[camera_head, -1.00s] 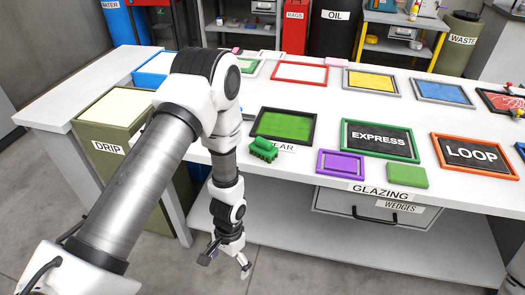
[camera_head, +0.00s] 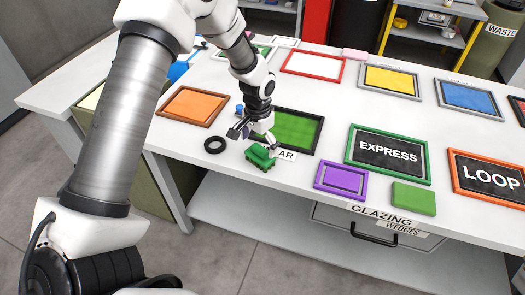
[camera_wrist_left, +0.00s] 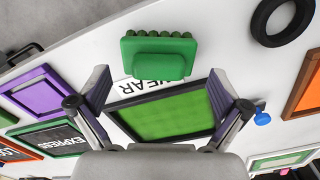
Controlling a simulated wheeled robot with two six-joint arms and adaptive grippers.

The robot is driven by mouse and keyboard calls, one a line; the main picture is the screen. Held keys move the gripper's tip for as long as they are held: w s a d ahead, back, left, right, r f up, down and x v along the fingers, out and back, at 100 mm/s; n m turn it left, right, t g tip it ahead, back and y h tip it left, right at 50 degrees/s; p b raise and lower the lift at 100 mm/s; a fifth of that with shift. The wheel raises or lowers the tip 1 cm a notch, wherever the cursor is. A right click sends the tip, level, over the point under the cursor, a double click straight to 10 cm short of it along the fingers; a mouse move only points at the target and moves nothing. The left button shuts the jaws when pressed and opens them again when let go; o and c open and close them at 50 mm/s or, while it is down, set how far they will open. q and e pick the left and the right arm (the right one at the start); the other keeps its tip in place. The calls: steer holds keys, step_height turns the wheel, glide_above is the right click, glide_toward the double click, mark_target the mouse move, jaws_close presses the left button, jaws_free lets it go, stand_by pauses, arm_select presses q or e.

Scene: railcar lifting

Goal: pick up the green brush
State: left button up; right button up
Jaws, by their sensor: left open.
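The green brush (camera_head: 260,157) lies on the white table near its front edge, beside a white label ending in "AR" (camera_head: 286,155). My left gripper (camera_head: 254,139) is just behind the brush, pointing down, open and empty. In the left wrist view the brush (camera_wrist_left: 160,57) lies ahead of the open fingers (camera_wrist_left: 158,82), its back toward me and its row of green bristle tufts on the far side. The fingers are apart from it in that view. My right gripper is not in view.
A dark-framed green tray (camera_head: 297,130) lies right behind the brush. A black ring (camera_head: 215,145) and a small blue piece (camera_head: 239,109) are to the left. A purple frame (camera_head: 341,181) and a green block (camera_head: 413,198) lie to the right.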

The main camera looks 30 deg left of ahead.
mark_target(260, 155)
arm_select(q)
steer(key=f, duration=0.2)
steer(key=f+p, duration=0.1)
steer(key=shift+s+d, duration=0.15)
steer(key=shift+s, duration=0.1)
steer(key=f, duration=0.1)
steer(key=w+f, duration=0.1)
steer(key=shift+w+f, duration=0.15)
steer(key=shift+f, duration=0.15)
steer(key=shift+s+r, duration=0.2)
steer(key=shift+c, duration=0.4)
steer(key=shift+s+r, duration=0.1)
steer(key=shift+s, duration=0.05)
steer(key=c, duration=0.8)
steer(key=shift+c, duration=0.6)
